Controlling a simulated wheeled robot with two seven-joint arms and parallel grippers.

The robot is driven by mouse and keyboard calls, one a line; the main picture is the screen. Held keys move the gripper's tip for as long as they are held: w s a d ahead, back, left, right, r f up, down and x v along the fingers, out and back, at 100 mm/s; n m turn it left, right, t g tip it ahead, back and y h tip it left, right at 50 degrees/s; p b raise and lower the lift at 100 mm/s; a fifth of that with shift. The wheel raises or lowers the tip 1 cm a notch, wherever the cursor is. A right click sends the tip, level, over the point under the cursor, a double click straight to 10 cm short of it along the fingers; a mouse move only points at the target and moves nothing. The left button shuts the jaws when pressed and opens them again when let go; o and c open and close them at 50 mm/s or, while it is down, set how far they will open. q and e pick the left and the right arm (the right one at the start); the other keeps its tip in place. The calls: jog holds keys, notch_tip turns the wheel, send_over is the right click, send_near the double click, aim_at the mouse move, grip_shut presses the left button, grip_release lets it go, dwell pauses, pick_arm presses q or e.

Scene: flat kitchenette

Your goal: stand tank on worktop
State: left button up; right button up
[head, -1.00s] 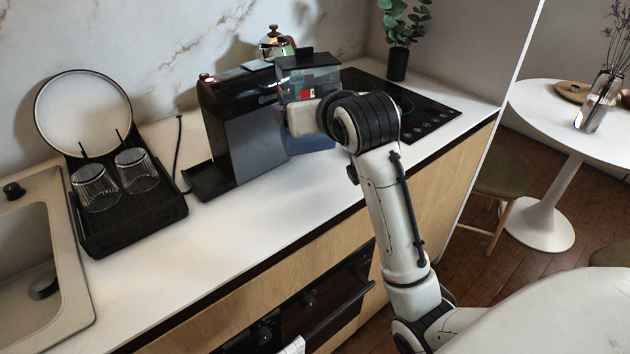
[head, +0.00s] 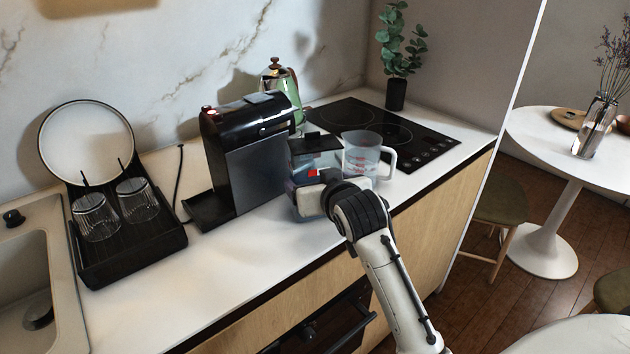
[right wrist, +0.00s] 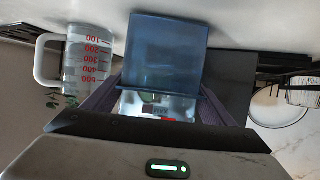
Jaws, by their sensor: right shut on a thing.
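The tank (head: 316,160) is a see-through bluish box with a black lid. It is upright just right of the coffee machine (head: 254,172) in the head view. My right gripper (head: 312,196) is shut on the tank from the front side, and its hand hides part of the lower tank. In the right wrist view the tank (right wrist: 168,55) sits between the fingers, its base close to the white worktop (right wrist: 250,22). I cannot tell whether the base touches the worktop (head: 262,232). My left gripper is not in view.
A clear measuring jug (head: 361,152) stands close right of the tank. A dish rack (head: 130,235) with glasses is at left. The worktop's front left stretch is clear.

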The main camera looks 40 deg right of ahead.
dwell(0.3)
jog(key=o, duration=1.6)
jog(key=shift+f, duration=0.15)
jog(key=v, duration=1.2)
